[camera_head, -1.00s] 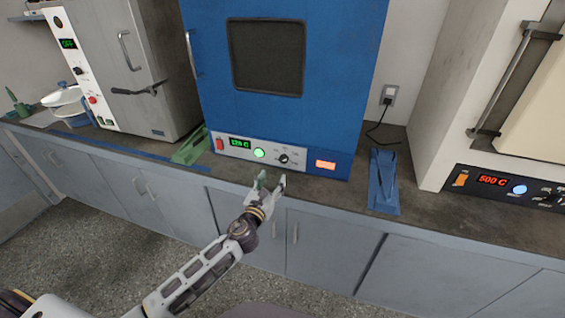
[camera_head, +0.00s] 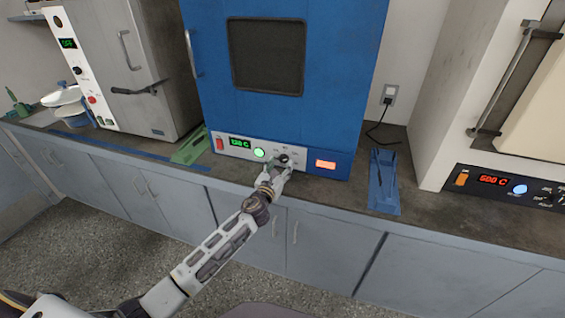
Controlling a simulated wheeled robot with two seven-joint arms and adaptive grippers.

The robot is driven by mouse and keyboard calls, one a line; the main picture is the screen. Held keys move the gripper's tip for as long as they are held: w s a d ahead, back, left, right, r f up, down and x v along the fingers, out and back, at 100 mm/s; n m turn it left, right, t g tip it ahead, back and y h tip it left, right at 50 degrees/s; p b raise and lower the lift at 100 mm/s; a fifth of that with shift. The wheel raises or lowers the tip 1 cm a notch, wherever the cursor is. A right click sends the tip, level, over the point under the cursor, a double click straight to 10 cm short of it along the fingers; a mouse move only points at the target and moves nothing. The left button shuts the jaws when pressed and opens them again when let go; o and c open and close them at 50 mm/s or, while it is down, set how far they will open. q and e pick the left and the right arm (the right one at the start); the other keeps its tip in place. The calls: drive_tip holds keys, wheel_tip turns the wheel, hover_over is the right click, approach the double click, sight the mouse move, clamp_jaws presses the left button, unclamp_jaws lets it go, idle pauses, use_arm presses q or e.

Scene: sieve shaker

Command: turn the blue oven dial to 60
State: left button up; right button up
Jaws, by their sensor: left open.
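The blue oven (camera_head: 215,85) stands on the counter in the middle of the head view. Its lower panel has a red switch, a green display (camera_head: 240,143) that seems to read about 120 C, a lit green button (camera_head: 259,153) and a black dial (camera_head: 283,158). My left gripper (camera_head: 277,166) is open at the dial, with its fingertips just below and around the knob. I cannot tell whether they touch it. The dial's lower part is partly hidden by the fingers. My right gripper is not in view.
A grey oven (camera_head: 160,80) stands to the left and a white furnace (camera_head: 425,120) with a 500 C display to the right. A green tool (camera_head: 190,145) and a blue tray (camera_head: 384,190) lie on the counter (camera_head: 335,190). A black cord hangs from the outlet.

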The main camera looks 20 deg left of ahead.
sight(283, 160)
use_arm(q)
drive_tip(key=shift+w+d, duration=0.1)
drive_tip(key=shift+w, duration=1.55)
drive_tip(key=shift+c, duration=0.4)
drive_tip(key=c, duration=1)
